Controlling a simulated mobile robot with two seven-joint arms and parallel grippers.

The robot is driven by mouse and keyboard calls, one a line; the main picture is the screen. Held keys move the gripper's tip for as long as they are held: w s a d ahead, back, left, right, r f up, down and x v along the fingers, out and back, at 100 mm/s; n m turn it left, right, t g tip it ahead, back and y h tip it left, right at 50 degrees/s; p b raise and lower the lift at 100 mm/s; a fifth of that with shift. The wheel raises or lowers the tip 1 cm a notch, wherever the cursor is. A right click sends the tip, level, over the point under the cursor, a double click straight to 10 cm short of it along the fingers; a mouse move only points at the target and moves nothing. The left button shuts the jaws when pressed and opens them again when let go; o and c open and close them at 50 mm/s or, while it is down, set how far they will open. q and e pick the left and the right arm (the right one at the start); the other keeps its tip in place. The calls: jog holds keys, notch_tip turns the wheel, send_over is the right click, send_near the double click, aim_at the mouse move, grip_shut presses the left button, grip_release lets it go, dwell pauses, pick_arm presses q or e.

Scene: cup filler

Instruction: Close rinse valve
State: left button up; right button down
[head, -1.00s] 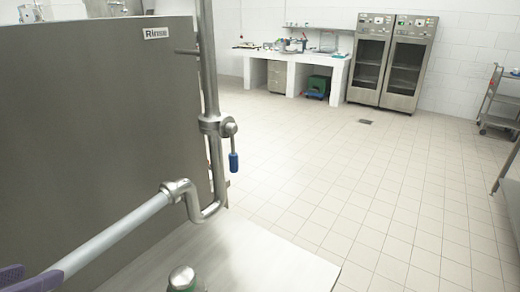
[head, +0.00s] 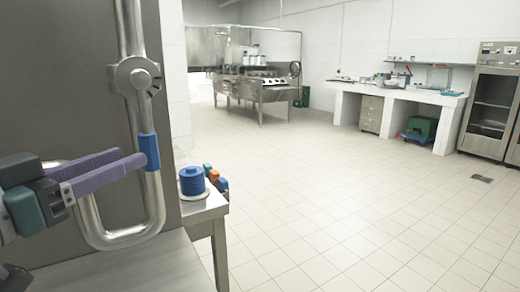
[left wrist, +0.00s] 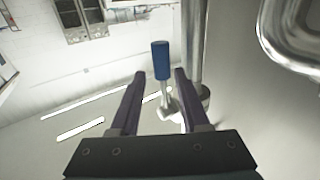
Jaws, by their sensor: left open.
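The rinse valve (head: 137,76) is a round metal body on a vertical steel pipe at the left of the head view. Its lever hangs down and ends in a blue handle (head: 149,149). My left gripper (head: 138,158), with purple fingers, reaches in from the left and its tips are at the blue handle. In the left wrist view the blue handle (left wrist: 161,60) lies between the lines of the two open fingers (left wrist: 159,76), mostly beyond their tips. I cannot tell whether a finger touches it. My right gripper is not in view.
A steel panel (head: 60,90) stands behind the pipe, which bends in a U below the valve. A steel table (head: 205,212) with a blue round object (head: 192,181) stands just right of it. The tiled floor to the right is clear.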

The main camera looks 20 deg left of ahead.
pick_arm(q)
jog(key=w, duration=0.9)
jog(key=shift+d, duration=0.45)
jog(key=shift+c, duration=0.4)
jog(key=shift+w, duration=0.1)
grip_shut()
dwell(0.4)
